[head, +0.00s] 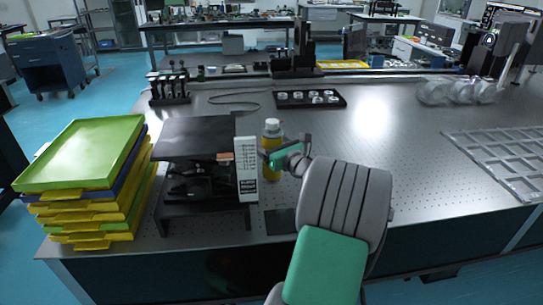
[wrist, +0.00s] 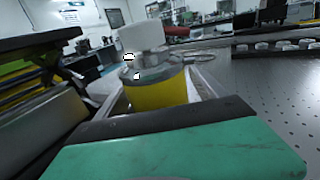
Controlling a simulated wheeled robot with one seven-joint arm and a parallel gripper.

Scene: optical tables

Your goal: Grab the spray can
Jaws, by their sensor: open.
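The spray can (head: 271,172) is yellow with a white cap. It stands upright on the metal table, just right of a black stand with a white label. In the wrist view the can (wrist: 158,92) is close ahead, its lower part hidden behind my gripper's green and black body. My gripper (head: 272,154) is open at the can's upper body. In the wrist view, pale finger edges show to the left and right of the can, so it appears to be between them. I cannot tell whether either finger touches it.
The black stand (head: 192,138) is close on the can's left. Stacked green, yellow and blue trays (head: 88,152) are at the table's left end. A black tray of small white parts (head: 310,99) lies behind. The table's middle right is clear, with a metal grid (head: 500,155) farther right.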

